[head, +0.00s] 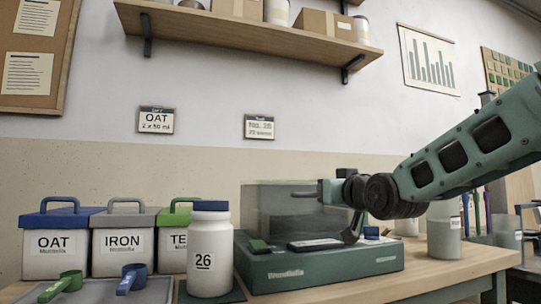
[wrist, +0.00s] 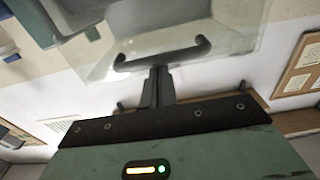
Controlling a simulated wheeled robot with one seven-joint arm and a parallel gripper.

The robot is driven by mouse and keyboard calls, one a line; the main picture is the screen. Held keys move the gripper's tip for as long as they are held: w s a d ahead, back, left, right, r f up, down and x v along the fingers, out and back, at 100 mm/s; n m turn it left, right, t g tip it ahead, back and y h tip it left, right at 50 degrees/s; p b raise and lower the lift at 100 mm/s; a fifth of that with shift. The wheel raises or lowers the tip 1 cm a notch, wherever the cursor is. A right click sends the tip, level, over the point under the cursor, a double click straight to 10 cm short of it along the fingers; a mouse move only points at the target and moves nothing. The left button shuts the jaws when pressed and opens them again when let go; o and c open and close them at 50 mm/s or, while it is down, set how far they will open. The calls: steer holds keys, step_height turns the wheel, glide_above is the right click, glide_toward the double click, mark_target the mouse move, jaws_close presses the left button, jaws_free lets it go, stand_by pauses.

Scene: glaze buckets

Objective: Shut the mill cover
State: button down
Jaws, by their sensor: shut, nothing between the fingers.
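The mill has a dark green base (head: 325,271) on the bench in the head view. Its clear, smoky cover (head: 268,207) stands above the base; how far it is tilted is hard to tell. The cover's dark bar handle (head: 303,195) shows left of my gripper (head: 324,192). My gripper reaches in from the right at the cover's upper part and hides some of it. In the wrist view the shut fingers (wrist: 158,76) point at the middle of the curved handle (wrist: 135,60), with the clear cover (wrist: 235,30) around it. I cannot tell whether they touch it.
A white bottle marked 26 (head: 209,256) stands close at the mill's left front. Lidded bins marked OAT (head: 55,254) and IRON (head: 122,253) and a green-lidded bin are farther left, behind scoops (head: 62,285). A translucent beaker (head: 443,239) stands at the right. A shelf (head: 250,35) hangs above.

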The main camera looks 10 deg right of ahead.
steer(key=shift+f, duration=0.6)
step_height(320, 180, up, 5)
steer(key=p, duration=0.4)
steer(key=f+v, duration=0.1)
steer(key=v, duration=0.8)
steer(key=s+a+f+n+g, duration=0.1)
steer(key=s+a+f+g, duration=0.4)
steer(key=f, duration=0.5)
steer(key=s+a+f+n+g, duration=0.2)
steer(key=s+a+f+g, duration=0.25)
steer(key=f, duration=0.65)
steer(key=s+f+n+g+h, duration=0.1)
steer(key=s+f+g, duration=0.25)
steer(key=s, duration=0.35)
steer(key=s+d+f+n+g+h, duration=0.1)
steer(key=s+f+g, duration=0.1)
steer(key=s+f, duration=0.45)
steer(key=s+f+n+g+h, duration=0.1)
steer(key=s+f+g, duration=0.2)
steer(key=s, duration=0.6)
step_height(320, 180, up, 36)
steer(key=p, duration=3.5)
steer(key=shift+w+m+p, duration=0.3)
steer(key=shift+w+p, duration=0.1)
steer(key=shift+w, duration=0.05)
